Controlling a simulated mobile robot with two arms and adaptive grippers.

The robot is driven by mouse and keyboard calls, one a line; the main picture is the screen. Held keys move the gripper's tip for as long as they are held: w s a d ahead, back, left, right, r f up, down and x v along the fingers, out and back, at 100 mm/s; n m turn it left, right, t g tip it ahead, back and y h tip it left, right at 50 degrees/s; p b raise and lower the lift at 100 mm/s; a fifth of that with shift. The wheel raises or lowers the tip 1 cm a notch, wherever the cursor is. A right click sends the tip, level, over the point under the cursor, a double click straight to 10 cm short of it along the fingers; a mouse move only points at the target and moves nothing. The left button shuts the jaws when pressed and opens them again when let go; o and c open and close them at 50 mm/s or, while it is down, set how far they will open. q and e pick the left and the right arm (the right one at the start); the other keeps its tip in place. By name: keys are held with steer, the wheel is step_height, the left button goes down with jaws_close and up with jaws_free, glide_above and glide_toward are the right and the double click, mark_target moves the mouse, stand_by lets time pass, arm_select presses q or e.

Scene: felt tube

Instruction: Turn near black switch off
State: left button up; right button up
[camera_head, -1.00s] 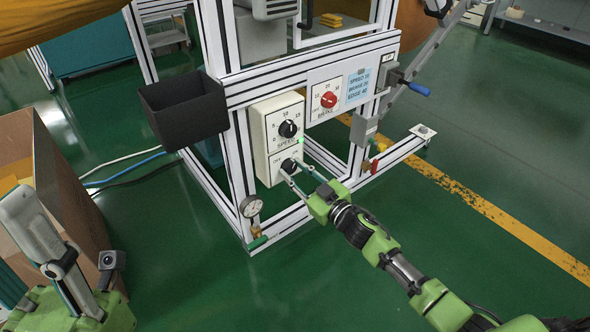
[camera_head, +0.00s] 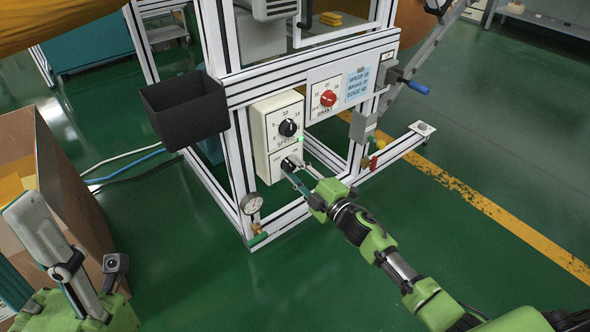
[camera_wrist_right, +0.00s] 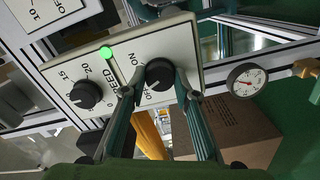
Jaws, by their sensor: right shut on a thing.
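The near black switch (camera_head: 288,164) is a round black knob on the lower part of a cream control box, under the SPEED knob. In the right wrist view the black knob (camera_wrist_right: 160,75) sits by ON and OFF lettering. My right gripper (camera_head: 292,168) reaches it from the front right. In the wrist view its two teal fingers (camera_wrist_right: 162,88) are closed on opposite sides of the knob, covering part of its rim and label. A green light (camera_wrist_right: 106,52) is lit on the box, also in the head view (camera_head: 300,139). My left gripper's fingers cannot be made out.
The black SPEED knob (camera_head: 288,128) is just above. A red knob (camera_head: 328,98) is on a panel to the right. A pressure gauge (camera_head: 251,204) hangs low on the frame's left. The floor in front is clear.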

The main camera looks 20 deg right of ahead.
steer(key=shift+n, duration=2)
steer(key=shift+a, duration=0.1)
steer(key=o, duration=1.1)
steer(key=shift+s, duration=0.2)
steer(key=v, duration=1.1)
steer(key=shift+s+d, duration=0.2)
steer(key=shift+s, duration=0.1)
